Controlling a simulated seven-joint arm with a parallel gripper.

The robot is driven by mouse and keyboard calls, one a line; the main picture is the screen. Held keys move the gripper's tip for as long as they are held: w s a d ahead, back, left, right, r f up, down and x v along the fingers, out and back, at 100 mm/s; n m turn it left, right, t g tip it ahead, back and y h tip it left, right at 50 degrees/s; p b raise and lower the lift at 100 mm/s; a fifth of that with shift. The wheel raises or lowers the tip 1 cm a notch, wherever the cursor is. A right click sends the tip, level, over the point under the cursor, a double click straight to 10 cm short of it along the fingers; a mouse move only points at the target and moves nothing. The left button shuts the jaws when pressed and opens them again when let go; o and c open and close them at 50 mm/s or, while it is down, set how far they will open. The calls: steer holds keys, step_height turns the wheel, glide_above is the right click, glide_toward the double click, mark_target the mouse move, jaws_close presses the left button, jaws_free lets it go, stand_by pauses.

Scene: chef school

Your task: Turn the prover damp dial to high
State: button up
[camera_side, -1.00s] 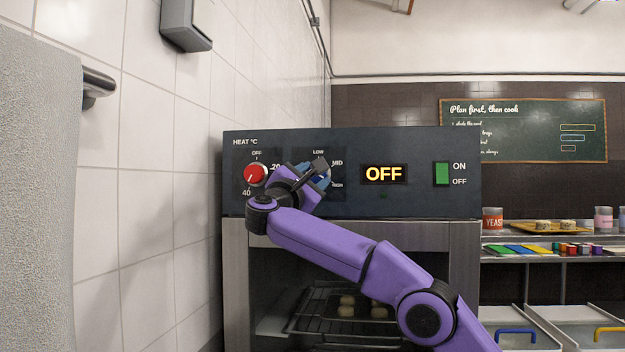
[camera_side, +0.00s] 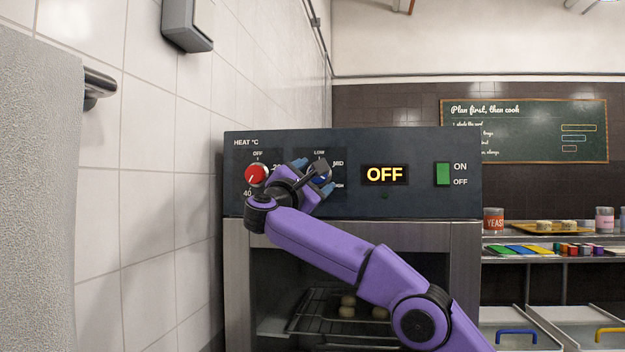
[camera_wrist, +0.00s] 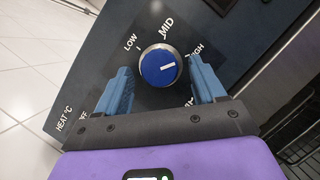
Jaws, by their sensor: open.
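The damp dial (camera_wrist: 158,66) is a round blue knob with a white pointer line, ringed by the labels LOW, MID and HIGH. In the wrist view its pointer aims right and slightly up, about toward HIGH. In the side view the damp dial (camera_side: 321,172) is partly hidden by my gripper. My gripper (camera_side: 313,177) is open at the panel. In the wrist view its two blue fingers stand on either side of the knob, with a visible gap on each side. The prover (camera_side: 420,205) has a dark control panel above its oven-like chamber.
A red heat dial (camera_side: 256,174) sits close left of my gripper. Right of the damp dial are a display (camera_side: 385,175) reading OFF and a green switch (camera_side: 443,174). A tiled wall (camera_side: 150,220) stands left, with a hanging towel (camera_side: 38,200).

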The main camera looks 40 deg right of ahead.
steer(key=v, duration=1.7)
steer(key=shift+s, duration=0.2)
steer(key=shift+w+a+f, duration=0.1)
steer(key=shift+f, duration=0.05)
steer(key=s+d+f+n+y, duration=0.25)
steer(key=f+y, duration=0.35)
steer(key=f, duration=0.4)
steer(key=s+d+f+n+y, duration=0.1)
steer(key=d+f+n+y, duration=0.15)
steer(key=f+y, duration=0.55)
steer(key=s+d+f+m+g+y, duration=0.1)
steer(key=s+d+f+m+g, duration=0.1)
steer(key=s+f, duration=0.5)
steer(key=s+d+f+m+g+y, duration=0.2)
steer(key=s+d+f, duration=0.4)
steer(key=s, duration=0.9)
steer(key=s+d+f+m+g+y, duration=0.2)
steer(key=s+d+f+g, duration=0.3)
steer(key=s, duration=0.5)
step_height(320, 180, down, 3)
steer(key=shift+s+r+m+g, duration=0.1)
steer(key=shift+s+m+g, duration=0.35)
steer(key=shift+m, duration=0.25)
